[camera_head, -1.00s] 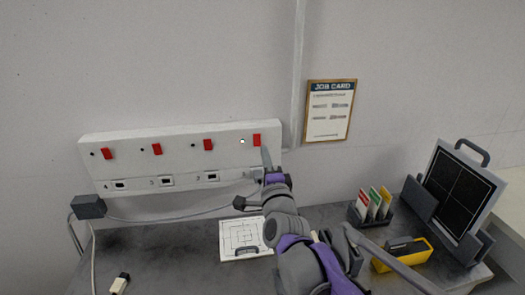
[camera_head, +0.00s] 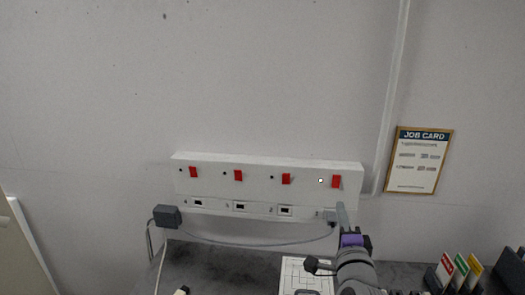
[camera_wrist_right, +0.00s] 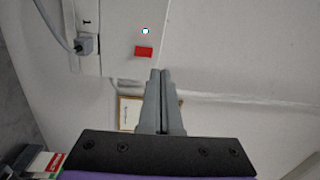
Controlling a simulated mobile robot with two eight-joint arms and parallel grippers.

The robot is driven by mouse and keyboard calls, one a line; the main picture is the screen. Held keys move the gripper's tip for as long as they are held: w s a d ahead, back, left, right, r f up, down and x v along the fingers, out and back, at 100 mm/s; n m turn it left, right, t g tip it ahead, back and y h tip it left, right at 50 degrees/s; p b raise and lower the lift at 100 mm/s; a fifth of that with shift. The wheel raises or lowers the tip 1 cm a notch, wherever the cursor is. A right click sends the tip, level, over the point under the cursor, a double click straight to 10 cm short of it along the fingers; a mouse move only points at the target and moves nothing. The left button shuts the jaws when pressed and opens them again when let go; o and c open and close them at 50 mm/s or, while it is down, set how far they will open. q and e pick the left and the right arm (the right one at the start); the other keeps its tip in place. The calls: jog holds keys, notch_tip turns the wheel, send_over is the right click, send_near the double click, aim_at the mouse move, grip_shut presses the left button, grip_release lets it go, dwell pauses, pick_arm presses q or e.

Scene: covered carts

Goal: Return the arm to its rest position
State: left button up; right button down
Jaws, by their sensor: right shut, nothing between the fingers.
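My right gripper (camera_head: 341,212) is shut and empty in front of the wall panel, just below its rightmost red switch (camera_head: 336,181). In the right wrist view the closed fingertips (camera_wrist_right: 161,74) are below and right of that red switch (camera_wrist_right: 144,52), with a gap between them in the picture. A small lit white light (camera_head: 320,180) is beside the switch; it also shows in the wrist view (camera_wrist_right: 145,31). My left gripper is not in view.
The white panel (camera_head: 215,168) has several red switches and sockets; a grey plug (camera_head: 331,216) is in the rightmost socket. A grey adapter box (camera_head: 167,216) hangs at its left. A job card (camera_head: 420,160) is on the wall. Coloured cards (camera_head: 461,267) stand on the grey bench (camera_head: 215,262).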

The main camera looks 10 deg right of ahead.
jog(key=s+a+f+n+g+y, duration=0.1)
jog(key=s+a+f+n+g, duration=0.2)
jog(key=s+f+n+g, duration=0.3)
jog(key=s+a+f+n+g+y, duration=0.2)
jog(key=s+f+n+g, duration=0.5)
jog(key=s+f+n, duration=0.6)
jog(key=s+a+f, duration=0.1)
jog(key=s+f, duration=0.4)
jog(key=f, duration=0.4)
jog(key=shift+a+y, duration=0.3)
jog(key=shift+f, duration=0.1)
